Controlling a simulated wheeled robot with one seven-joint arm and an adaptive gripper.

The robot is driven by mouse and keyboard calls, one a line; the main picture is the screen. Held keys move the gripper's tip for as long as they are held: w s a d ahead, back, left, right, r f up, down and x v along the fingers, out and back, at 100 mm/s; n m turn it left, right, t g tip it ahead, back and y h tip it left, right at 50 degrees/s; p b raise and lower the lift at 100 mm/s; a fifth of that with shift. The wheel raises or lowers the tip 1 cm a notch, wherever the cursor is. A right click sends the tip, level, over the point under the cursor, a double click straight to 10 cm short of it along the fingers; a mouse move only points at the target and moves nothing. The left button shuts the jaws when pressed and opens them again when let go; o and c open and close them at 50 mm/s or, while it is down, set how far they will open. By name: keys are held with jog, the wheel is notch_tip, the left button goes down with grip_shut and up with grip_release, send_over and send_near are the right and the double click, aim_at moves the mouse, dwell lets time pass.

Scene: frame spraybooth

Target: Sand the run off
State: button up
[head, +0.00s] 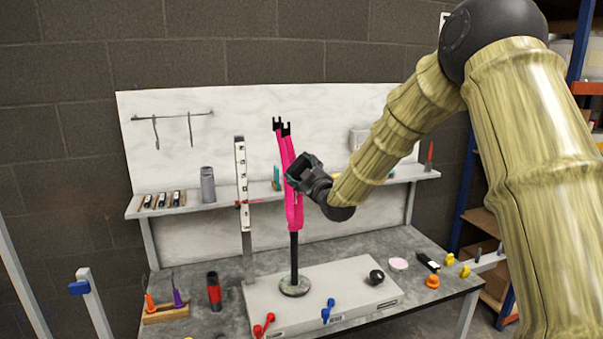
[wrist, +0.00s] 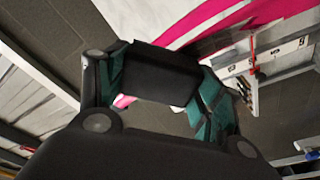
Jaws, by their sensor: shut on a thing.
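A bright pink fork (head: 292,190) with black tips stands upright on a black post with a round base (head: 295,287). My gripper (head: 300,170) is at the fork's right side, near its upper middle. In the wrist view, its teal-padded fingers (wrist: 165,85) are shut on a dark block (wrist: 162,72). Pink tubing (wrist: 205,20) runs just beyond the block; I cannot tell whether they touch. No paint run can be made out on the pink surface.
The stand is on a grey slab (head: 345,275) on the workbench (head: 190,260). A tall marked upright (head: 242,190) stands left of the fork. A shelf (head: 160,209) runs behind. A red-and-black cylinder (head: 214,290), blue clamp (head: 327,312) and black ball (head: 376,277) are nearby.

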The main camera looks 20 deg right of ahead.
aim_at(297, 207)
jog(key=shift+f+b, duration=4.75)
jog(key=shift+f, duration=2.5)
jog(key=shift+s, duration=0.1)
jog(key=shift+s+d+r, duration=0.1)
jog(key=shift+s+d, duration=0.05)
jog(key=shift+s, duration=2.8)
jog(key=s, duration=0.3)
jog(key=shift+d+b, duration=0.1)
jog(key=shift+b, duration=0.25)
jog(key=shift+w, duration=0.2)
jog(key=shift+w+a+b, duration=0.2)
jog(key=shift+w+b, duration=0.2)
jog(key=shift+w, duration=3)
